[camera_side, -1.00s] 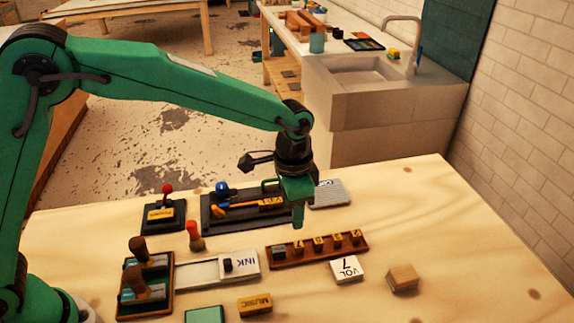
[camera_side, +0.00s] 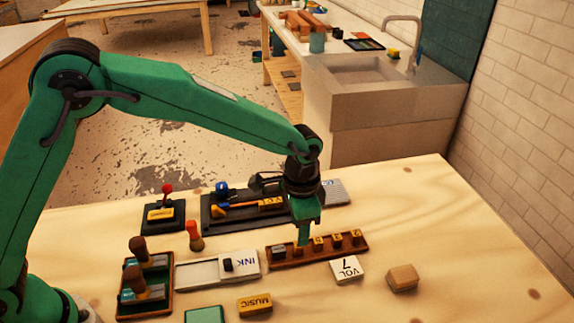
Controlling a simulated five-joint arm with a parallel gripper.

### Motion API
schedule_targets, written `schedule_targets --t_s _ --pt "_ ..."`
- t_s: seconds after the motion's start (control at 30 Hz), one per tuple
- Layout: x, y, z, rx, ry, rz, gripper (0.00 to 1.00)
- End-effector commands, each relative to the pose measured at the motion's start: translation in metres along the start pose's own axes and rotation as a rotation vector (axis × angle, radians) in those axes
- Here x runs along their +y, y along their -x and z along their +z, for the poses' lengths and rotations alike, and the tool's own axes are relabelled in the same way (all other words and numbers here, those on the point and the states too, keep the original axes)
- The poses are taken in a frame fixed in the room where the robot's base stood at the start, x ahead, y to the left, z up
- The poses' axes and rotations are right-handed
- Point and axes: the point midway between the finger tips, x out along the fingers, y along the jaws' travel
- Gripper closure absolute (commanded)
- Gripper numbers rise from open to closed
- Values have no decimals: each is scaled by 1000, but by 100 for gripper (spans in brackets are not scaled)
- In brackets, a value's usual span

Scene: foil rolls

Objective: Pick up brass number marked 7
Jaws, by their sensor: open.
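Several small brass number pieces (camera_side: 337,240) stand in a row in a brown wooden rack (camera_side: 335,252) in the middle of the table; their digits are too small to read, so I cannot tell which is the 7. My gripper (camera_side: 303,242) is open and points straight down over the left half of the rack. Its fingertips are at a brass piece second from the left and hide most of it. I cannot tell whether they touch it. A white block (camera_side: 346,270) marked "VOL 7" lies in front of the rack.
A wooden block (camera_side: 403,278) lies right of the white block. An INK tray (camera_side: 205,271), a MUSIC block (camera_side: 254,305) and a rack of handled tools (camera_side: 146,285) are left and in front. A dark tray (camera_side: 225,217) lies behind. The table's right side is clear.

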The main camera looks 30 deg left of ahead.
Motion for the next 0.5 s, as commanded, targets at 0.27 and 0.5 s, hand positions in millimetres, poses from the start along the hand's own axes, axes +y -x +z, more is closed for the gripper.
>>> schedule_targets --t_s 0.27,0.5 --pt "1 -26 2 -4 0 1 56" --pt "2 -48 2 -3 0 1 56"
